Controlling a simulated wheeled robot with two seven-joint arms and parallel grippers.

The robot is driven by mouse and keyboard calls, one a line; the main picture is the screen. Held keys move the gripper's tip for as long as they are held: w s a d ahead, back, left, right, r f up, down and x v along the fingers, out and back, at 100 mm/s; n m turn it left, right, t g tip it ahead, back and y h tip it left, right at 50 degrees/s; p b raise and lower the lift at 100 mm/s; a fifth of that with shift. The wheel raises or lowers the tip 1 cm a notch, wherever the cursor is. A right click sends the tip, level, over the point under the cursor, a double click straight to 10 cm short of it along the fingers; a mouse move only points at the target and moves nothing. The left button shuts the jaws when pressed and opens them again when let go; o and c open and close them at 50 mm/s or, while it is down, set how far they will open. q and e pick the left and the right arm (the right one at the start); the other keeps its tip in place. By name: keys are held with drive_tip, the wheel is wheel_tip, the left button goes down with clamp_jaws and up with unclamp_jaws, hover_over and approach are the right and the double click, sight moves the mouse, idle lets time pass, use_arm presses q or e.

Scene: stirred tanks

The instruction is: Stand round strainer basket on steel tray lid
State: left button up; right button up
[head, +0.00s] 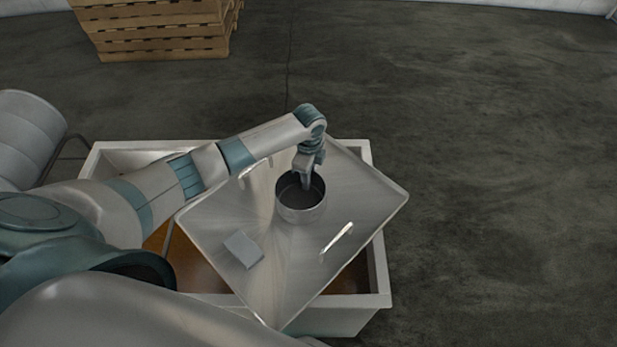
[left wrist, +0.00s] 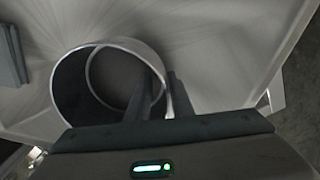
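The round strainer basket (head: 301,209) is a grey open-topped cylinder with a dark inside. It looks upright at the middle of the steel tray lid (head: 365,190); whether its base touches the lid is hard to tell. My left gripper (head: 306,180) points down at the basket's rim. In the left wrist view, one finger is inside the basket (left wrist: 72,88) and the other outside, with the wall between them (left wrist: 158,92). A narrow gap shows between the fingers; whether they press on the wall I cannot tell. My right gripper is not in view.
The lid lies askew across a white-rimmed tank (head: 380,285) with brown liquid. A grey block (head: 243,249) and a bright handle (head: 337,238) are on the lid. Wooden pallets (head: 160,30) stand at the back left; a grey drum (head: 28,140) is at left. The floor at right is clear.

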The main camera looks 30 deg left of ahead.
use_arm(q)
wheel_tip(320, 180, up, 12)
drive_tip(key=shift+r+b, duration=0.1)
drive_tip(key=shift+b, duration=0.95)
